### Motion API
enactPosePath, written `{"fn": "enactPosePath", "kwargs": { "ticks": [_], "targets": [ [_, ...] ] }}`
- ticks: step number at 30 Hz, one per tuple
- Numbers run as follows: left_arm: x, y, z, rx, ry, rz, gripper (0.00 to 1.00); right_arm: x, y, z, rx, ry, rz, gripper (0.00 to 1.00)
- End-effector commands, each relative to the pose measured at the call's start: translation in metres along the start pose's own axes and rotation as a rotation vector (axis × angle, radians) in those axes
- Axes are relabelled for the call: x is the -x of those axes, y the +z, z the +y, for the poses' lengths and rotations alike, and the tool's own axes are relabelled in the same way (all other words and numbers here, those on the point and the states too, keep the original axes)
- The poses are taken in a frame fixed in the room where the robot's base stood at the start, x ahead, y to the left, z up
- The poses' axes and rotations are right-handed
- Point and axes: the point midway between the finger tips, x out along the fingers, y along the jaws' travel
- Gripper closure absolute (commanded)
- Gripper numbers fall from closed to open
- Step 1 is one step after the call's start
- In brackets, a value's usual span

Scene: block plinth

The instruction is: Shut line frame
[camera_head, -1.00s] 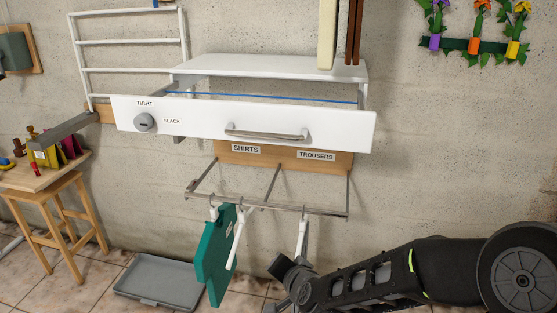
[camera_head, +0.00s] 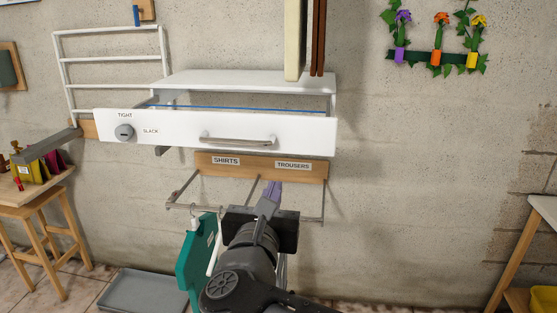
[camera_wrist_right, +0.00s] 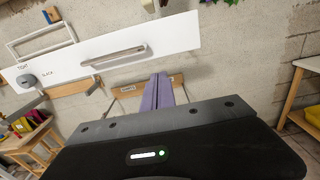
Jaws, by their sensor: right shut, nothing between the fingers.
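The line frame is a white wall unit with a long white front panel (camera_head: 290,133), a metal bar handle (camera_head: 237,141) and a knob (camera_head: 124,132) between the labels TIGHT and SLACK. The panel stands out from the white housing (camera_head: 240,80), and a blue line shows in the gap behind it. My right gripper (camera_head: 272,190) is shut and empty, below the handle and in front of the SHIRTS and TROUSERS board. In the right wrist view its fingers (camera_wrist_right: 158,92) point up toward the board, with the handle (camera_wrist_right: 114,56) above left. My left gripper is not seen.
A grey tray (camera_head: 145,291) lies on the floor. A wooden stool (camera_head: 45,220) stands at the left. A table edge (camera_head: 512,250) shows at the right.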

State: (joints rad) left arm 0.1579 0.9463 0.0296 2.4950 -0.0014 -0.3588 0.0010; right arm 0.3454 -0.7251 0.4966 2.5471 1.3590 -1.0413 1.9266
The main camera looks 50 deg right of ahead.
Motion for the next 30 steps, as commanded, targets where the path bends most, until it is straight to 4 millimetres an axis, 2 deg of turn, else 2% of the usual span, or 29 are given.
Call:
{"fn": "enactPosePath", "kwargs": {
  "ticks": [8, 14, 17, 25, 27, 30],
  "targets": [
    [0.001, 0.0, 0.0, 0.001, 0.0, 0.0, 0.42, -0.001, 0.0, 0.001, 0.004, 0.002, 0.0, 1.0],
    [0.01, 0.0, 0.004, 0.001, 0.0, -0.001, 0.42, -0.014, 0.002, 0.001, 0.007, 0.001, 0.003, 1.0],
    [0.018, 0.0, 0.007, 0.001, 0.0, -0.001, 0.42, -0.028, 0.003, 0.0, 0.008, 0.0, 0.005, 1.0],
    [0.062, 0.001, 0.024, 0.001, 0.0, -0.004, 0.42, -0.077, 0.007, 0.0, 0.011, 0.0, 0.009, 1.0],
    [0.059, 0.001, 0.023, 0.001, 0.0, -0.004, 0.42, -0.091, 0.001, 0.0, 0.008, 0.0, 0.006, 1.0],
    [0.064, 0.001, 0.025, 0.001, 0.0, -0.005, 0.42, -0.11, 0.002, 0.0, 0.007, -0.001, 0.004, 1.0]
  ]
}}
